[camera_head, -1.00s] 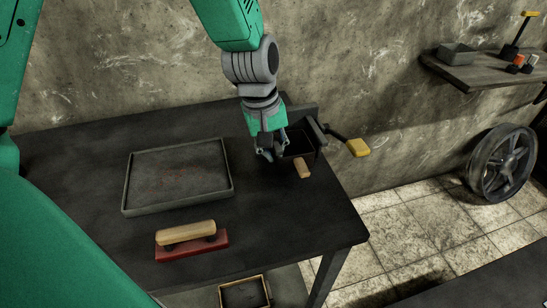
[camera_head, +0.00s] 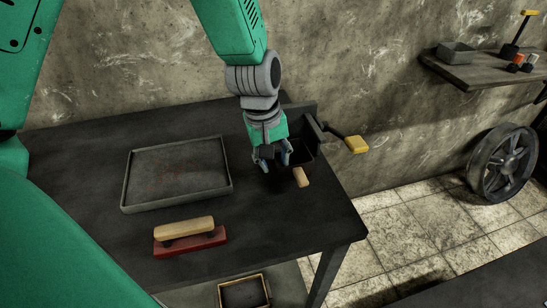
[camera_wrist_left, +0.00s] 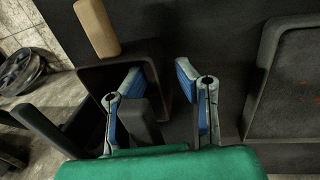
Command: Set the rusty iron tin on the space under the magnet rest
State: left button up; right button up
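My left gripper (camera_head: 271,162) points down at the right end of the dark table. In the left wrist view its two blue-padded fingers (camera_wrist_left: 162,95) are spread with a gap between them. A dark open box (camera_head: 300,150) with a wooden handle (camera_head: 301,177) lies beside the gripper; in the wrist view the left finger overlaps the box's opening (camera_wrist_left: 95,75). I cannot tell whether the fingers touch it. A red base (camera_head: 190,242) with a wooden grip (camera_head: 184,228) on top stands at the table's front. I cannot clearly identify the rusty tin or magnet rest. My right gripper is out of view.
A shallow grey tray (camera_head: 127,186) with reddish specks lies left of the gripper. A crank with a yellow handle (camera_head: 357,144) sticks out beyond the table's right end. A wood-rimmed box (camera_head: 243,292) sits below. A wall shelf (camera_head: 490,72) holds small items.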

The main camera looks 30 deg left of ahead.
pick_arm(q)
jog(key=shift+d+r, duration=0.15)
jog(key=shift+d, duration=0.25)
jog(key=shift+r, duration=0.3)
notch_tip(320, 180, up, 12)
jog(key=s+a+p, duration=0.1)
jog(key=p, duration=0.2)
jog(key=shift+s+a+r, duration=0.15)
jog(key=shift+s+a, duration=0.05)
jog(key=shift+a, duration=0.15)
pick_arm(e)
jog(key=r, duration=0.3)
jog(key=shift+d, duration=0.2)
pick_arm(q)
jog(key=shift+a, duration=0.2)
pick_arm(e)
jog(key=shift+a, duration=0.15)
pick_arm(q)
jog(key=shift+d, duration=0.15)
